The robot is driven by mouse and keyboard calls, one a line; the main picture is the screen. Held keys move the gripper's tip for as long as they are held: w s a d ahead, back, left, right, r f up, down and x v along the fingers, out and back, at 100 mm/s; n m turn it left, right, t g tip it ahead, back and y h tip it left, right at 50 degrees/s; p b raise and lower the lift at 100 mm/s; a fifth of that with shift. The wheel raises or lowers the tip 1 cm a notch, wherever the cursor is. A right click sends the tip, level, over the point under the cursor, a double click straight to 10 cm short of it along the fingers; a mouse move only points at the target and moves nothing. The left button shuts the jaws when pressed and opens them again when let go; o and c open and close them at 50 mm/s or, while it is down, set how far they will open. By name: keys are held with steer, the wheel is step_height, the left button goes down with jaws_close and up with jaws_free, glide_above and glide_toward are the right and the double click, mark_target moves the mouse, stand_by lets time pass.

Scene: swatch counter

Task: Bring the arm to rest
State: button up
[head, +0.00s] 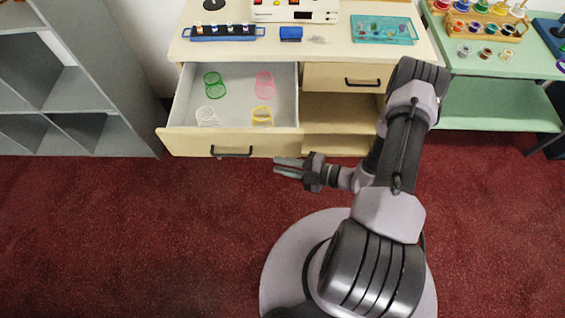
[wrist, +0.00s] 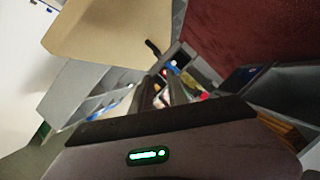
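My gripper (head: 277,167) hangs over the red carpet, just right of and in front of the open drawer's front panel. Its two fingers are apart, with nothing seen between them. The wrist view also shows the fingers of my gripper (wrist: 160,88) with a gap between them. My arm is bent, reaching from my round base up toward the counter and back left to the gripper. The pulled-out left drawer (head: 232,105) holds green, pink, white and yellow mesh cups. Its beige front (wrist: 112,35) and dark handle (wrist: 152,47) appear close by in the wrist view.
The counter (head: 335,52) carries a dark blue rack (head: 223,32), a blue block (head: 291,34), a teal tray (head: 384,30) and a white device (head: 296,11). A green table (head: 497,65) with jars stands right, grey shelves (head: 75,95) left. Carpet (head: 120,235) is clear at front left.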

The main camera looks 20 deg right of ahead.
stand_by(0.3)
steer(key=s+a+r+n+g+h, duration=0.1)
steer(key=a+r+n+g, duration=0.3)
steer(key=r+n, duration=0.65)
steer(key=s+a+r+n+g, duration=0.15)
steer(key=r+n+g, duration=0.35)
steer(key=r+n, duration=0.6)
steer(key=s+r+n+t+h, duration=0.1)
steer(key=s+r+n+h, duration=0.2)
steer(key=r+n, duration=0.2)
steer(key=s+d+r+n+t+h+b, duration=0.1)
steer(key=r+n, duration=0.4)
steer(key=n, duration=0.6)
steer(key=s+r+n+t+h+b, duration=0.1)
steer(key=s+r+n+t+h, duration=0.2)
steer(key=n, duration=0.5)
steer(key=s+r+h, duration=0.1)
steer(key=s+h, duration=0.1)
steer(key=s, duration=0.1)
steer(key=shift+d+r, duration=0.3)
steer(key=shift+r, duration=0.1)
stand_by(2.5)
